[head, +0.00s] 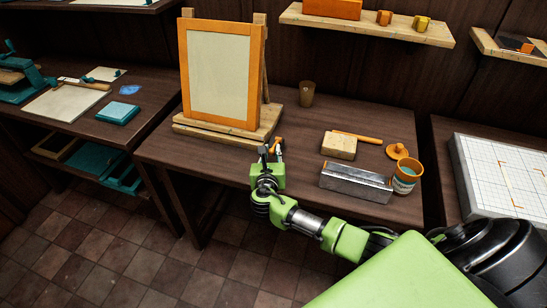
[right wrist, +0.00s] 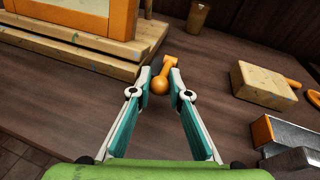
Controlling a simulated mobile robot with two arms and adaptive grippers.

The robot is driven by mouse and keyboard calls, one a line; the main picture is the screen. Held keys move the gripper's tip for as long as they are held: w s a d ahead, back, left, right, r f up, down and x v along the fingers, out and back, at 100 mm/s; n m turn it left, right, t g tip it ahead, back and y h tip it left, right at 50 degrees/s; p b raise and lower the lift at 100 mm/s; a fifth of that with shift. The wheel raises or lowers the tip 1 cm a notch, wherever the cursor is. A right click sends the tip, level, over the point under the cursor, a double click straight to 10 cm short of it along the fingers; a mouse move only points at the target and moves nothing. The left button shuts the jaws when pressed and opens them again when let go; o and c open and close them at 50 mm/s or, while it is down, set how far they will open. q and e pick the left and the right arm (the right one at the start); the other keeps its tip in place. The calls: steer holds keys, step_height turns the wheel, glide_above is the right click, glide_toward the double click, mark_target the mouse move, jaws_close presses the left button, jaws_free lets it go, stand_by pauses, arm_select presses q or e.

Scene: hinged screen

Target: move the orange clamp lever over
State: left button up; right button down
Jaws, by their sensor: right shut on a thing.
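The orange clamp lever (head: 278,144) is by the right end of the hinged screen's wooden base. In the right wrist view the lever (right wrist: 170,66) shows a round knob and a short bar with a wider end. My right gripper (head: 271,153) is shut on it, with the knob between the fingertips (right wrist: 160,82). I cannot tell whether the lever touches the base. The orange-framed screen (head: 222,73) stands upright on its base (head: 200,131). My left gripper is not in view.
Right of the gripper lie a wooden block (head: 339,147), an orange stick (head: 358,137), a metal trough (head: 356,184), a jar (head: 407,179) and an orange lid (head: 397,151). A brown cup (head: 307,94) stands behind.

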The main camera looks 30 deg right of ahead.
steer(key=c, duration=2.1)
jaws_free()
steer(key=shift+o, duration=1.1)
steer(key=shift+a, duration=0.1)
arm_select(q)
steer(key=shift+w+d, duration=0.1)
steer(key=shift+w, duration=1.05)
arm_select(e)
steer(key=v, duration=1.2)
